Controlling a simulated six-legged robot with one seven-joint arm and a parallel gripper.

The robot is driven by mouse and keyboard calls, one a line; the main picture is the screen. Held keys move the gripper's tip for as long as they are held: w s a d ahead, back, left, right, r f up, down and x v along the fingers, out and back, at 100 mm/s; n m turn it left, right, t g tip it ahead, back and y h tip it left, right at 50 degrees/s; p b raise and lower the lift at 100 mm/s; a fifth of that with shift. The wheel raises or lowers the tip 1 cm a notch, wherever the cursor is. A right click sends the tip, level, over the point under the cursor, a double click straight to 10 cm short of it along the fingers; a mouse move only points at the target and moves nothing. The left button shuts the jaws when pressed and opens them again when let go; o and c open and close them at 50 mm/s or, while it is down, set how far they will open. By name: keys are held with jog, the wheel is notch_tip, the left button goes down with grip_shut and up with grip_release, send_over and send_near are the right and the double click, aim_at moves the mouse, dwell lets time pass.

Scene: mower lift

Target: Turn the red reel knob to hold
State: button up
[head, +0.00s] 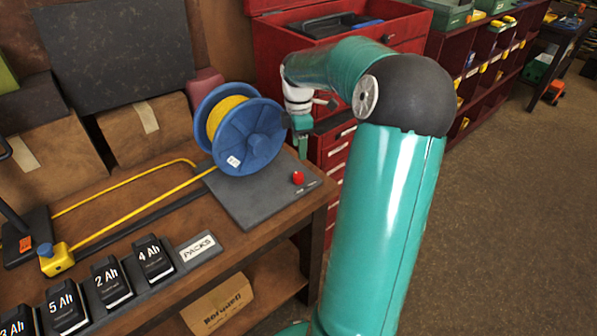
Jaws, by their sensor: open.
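The red reel knob (298,177) is small and sits on a dark grey base plate (245,210) near the bench's right edge. Faint labels lie beside it, too small to read. A blue reel (250,136) with yellow cord wound on it stands upright on the same plate, behind and left of the knob. My gripper (301,150) hangs just above and behind the knob, by the reel's right rim, and is apart from the knob. It is open, though its fingertips are small and partly hard to make out.
Yellow cord (140,215) runs left from the reel to a yellow block (57,260). Several black battery packs (153,258) line the bench front. A red tool cabinet (280,50) stands behind my arm. Open floor (510,220) lies to the right.

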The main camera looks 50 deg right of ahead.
aim_at(299, 174)
jog(key=f, duration=1)
jog(key=shift+s+a+f, duration=0.15)
jog(key=shift+a+f, duration=0.05)
jog(key=c, duration=1)
